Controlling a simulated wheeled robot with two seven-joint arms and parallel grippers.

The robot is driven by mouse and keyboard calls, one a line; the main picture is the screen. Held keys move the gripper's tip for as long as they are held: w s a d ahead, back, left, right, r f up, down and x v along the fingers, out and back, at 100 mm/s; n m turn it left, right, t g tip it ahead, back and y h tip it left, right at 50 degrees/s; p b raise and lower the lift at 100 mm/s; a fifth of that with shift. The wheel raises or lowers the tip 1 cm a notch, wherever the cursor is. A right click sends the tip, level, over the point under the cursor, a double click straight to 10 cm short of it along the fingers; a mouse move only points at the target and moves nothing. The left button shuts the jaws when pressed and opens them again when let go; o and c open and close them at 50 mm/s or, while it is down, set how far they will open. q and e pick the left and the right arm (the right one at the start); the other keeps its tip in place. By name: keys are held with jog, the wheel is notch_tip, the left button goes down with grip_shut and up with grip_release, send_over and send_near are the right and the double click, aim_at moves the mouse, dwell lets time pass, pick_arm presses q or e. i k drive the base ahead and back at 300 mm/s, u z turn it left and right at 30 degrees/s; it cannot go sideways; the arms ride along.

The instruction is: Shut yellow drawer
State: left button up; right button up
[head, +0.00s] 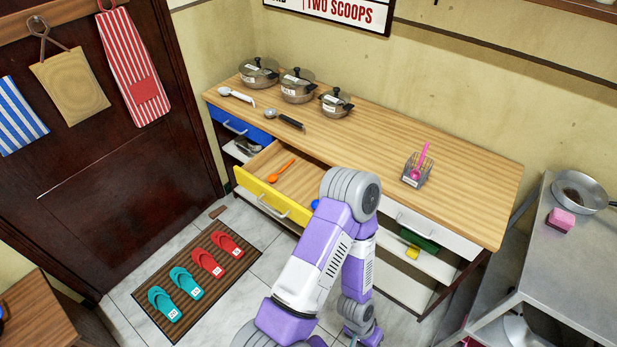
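The yellow drawer (250,188) is pulled out of the wooden-topped cabinet (420,165), left of the middle in the head view. Its yellow front has a silver bar handle (272,208) and faces the floor mat. An orange spoon (281,172) lies inside, and a small part of a blue thing (315,204) shows beside my arm. One of my purple arms hides the right end of the drawer. Neither gripper can be seen.
A blue drawer (240,126) sits left of the yellow one. Slippers (207,262) lie on a striped mat (150,291). A metal table (575,260) stands at right.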

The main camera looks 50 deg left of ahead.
aim_at(292, 194)
jog(key=u, duration=2.1)
jog(key=k, duration=0.4)
jog(key=z, duration=0.4)
jog(key=i, duration=0.5)
